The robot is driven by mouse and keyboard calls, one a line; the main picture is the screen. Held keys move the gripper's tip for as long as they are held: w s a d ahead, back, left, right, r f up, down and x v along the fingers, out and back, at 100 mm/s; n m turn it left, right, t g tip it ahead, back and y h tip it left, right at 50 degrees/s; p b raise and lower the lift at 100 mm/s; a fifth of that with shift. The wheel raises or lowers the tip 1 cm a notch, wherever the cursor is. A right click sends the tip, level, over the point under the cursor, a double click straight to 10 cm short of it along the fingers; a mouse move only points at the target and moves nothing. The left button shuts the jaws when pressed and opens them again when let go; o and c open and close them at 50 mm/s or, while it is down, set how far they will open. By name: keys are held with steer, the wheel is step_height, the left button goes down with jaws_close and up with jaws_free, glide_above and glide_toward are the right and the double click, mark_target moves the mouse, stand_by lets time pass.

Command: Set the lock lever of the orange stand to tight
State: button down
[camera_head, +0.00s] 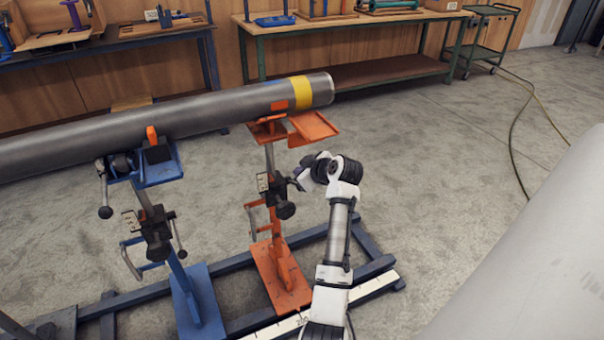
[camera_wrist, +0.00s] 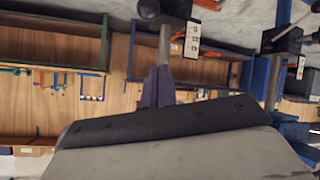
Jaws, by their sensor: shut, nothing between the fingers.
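The orange stand (camera_head: 278,268) stands on the floor rail, its head under the banded end of the grey pipe (camera_head: 215,108). Its dark clamp block with a white marked plate (camera_head: 262,183) sits halfway up the post. A black lever knob (camera_head: 284,211) shows just below the block, on the side towards my arm. My gripper (camera_head: 299,179) is just right of the block and above the knob. In the wrist view my gripper's dark fingers (camera_wrist: 158,88) are together and empty. The marked plate (camera_wrist: 192,40) and a dark round knob (camera_wrist: 148,8) show beyond them. Contact cannot be told.
The blue stand (camera_head: 190,290) with its own lever stands to the left. An orange tray (camera_head: 312,127) juts out right of the stand's head. Workbenches (camera_head: 350,30) line the back wall. Floor to the right is open, with a hose (camera_head: 515,130).

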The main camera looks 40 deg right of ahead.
steer(key=shift+w+d+f+p, duration=0.25)
steer(key=shift+w+f+p, duration=0.25)
steer(key=shift+f, duration=0.6)
steer(key=shift+w+d+f+p, duration=0.25)
steer(key=shift+w+f, duration=0.4)
steer(key=shift+f, duration=0.4)
steer(key=shift+w+d+f+p, duration=0.2)
steer(key=shift+w+f+p, duration=0.3)
steer(key=shift+f, duration=0.6)
steer(key=shift+f+b, duration=0.15)
steer(key=shift+b, duration=0.2)
step_height(320, 180, down, 7)
steer(key=s+t+b, duration=0.3)
steer(key=t+b, duration=0.2)
steer(key=b, duration=1.6)
steer(key=shift+a+n+t+h+b, duration=0.35)
steer(key=shift+n+t+h, duration=0.05)
steer(key=shift+b, duration=0.55)
